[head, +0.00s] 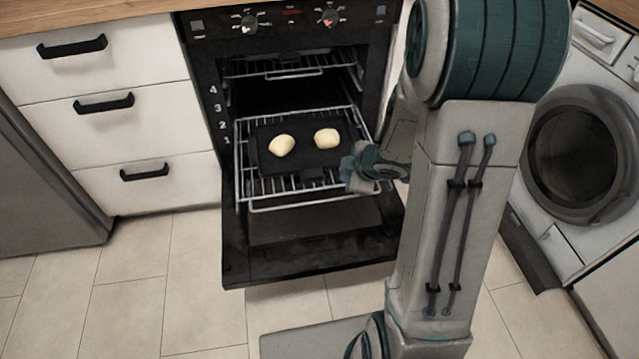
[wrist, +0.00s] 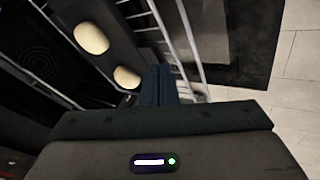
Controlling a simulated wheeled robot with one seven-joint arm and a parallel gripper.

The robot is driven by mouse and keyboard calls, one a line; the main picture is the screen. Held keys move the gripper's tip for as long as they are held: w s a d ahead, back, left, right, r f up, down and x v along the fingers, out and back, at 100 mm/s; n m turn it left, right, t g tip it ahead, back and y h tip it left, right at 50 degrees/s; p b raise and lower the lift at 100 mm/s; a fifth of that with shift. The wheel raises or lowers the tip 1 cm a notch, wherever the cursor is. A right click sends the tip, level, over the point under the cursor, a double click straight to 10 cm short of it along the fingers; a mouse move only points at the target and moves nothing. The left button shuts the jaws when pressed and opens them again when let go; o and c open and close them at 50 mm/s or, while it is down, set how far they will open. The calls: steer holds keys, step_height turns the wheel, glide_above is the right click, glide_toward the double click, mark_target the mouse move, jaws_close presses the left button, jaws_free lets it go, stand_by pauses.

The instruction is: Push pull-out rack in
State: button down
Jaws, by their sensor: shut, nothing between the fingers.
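The pull-out rack (head: 242,190) is a silver wire rack, extended out of the open oven above its lowered door (head: 300,262). A dark tray (head: 305,160) with two pale dough pieces (head: 282,145) lies on it. My gripper (head: 352,172) is at the rack's front right part, close to the tray's right side. In the wrist view the fingers (wrist: 158,78) are together and empty, beside the rack's front bars (wrist: 180,45). I cannot tell whether they touch the rack. My arm hides part of the oven's right side.
A second wire rack (head: 290,67) sits higher inside the oven. White drawers (head: 125,115) with black handles stand at the left, and a washing machine (head: 580,155) stands at the right. The tiled floor (head: 130,290) in front is clear at the left.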

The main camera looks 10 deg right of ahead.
steer(key=w+a+f+y+b, duration=0.1)
steer(key=a+f+b, duration=0.2)
steer(key=f, duration=0.1)
steer(key=w+a+f+n+b, duration=0.1)
steer(key=w+a+f+b, duration=0.1)
steer(key=f, duration=0.3)
steer(key=shift+w+a+f+n+g+y+b, duration=0.3)
steer(key=shift+a+g+y+b, duration=0.1)
steer(key=shift+b, duration=0.15)
